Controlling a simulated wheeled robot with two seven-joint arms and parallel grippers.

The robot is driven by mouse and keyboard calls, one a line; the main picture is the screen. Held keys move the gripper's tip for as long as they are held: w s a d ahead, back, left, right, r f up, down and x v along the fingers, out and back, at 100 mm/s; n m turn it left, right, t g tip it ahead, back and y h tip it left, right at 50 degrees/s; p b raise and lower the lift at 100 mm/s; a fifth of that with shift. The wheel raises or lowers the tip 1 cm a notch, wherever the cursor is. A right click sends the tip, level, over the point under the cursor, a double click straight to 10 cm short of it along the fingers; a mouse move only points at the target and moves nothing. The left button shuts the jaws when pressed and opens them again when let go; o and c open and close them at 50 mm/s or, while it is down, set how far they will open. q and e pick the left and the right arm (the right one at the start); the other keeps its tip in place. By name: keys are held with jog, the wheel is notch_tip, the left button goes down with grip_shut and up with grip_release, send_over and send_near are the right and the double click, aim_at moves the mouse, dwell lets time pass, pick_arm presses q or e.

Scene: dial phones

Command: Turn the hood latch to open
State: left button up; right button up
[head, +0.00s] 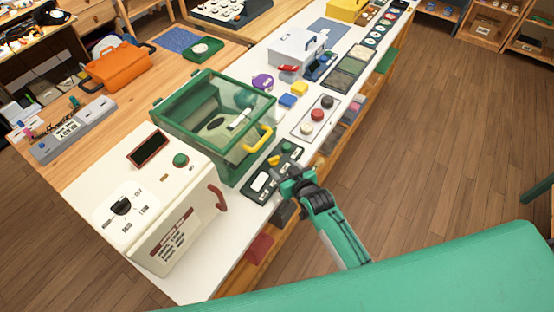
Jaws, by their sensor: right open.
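The hood (215,110) is a green-framed box with clear panes on the white counter. A yellow handle (260,139) is on its front right side, and the hood looks closed. A dark green panel (262,184) with a white plate and small knobs lies in front of the hood. A small yellow piece (274,160) sits at this panel; I cannot tell whether it is the latch. My right gripper (286,177) is open over the panel's right part, below the yellow handle, and hides some of the panel. I see nothing between its fingers. My left gripper is out of view.
A cream machine (160,195) with a dial and red handle stands left of the hood. A board with red and white buttons (317,116), small coloured blocks (299,88) and a grey toolbox (297,48) lie farther along the counter (205,277).

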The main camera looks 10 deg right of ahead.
aim_at(275, 160)
jog(key=shift+p+x, duration=0.4)
jog(key=shift+x, duration=2.55)
jog(key=c, duration=1)
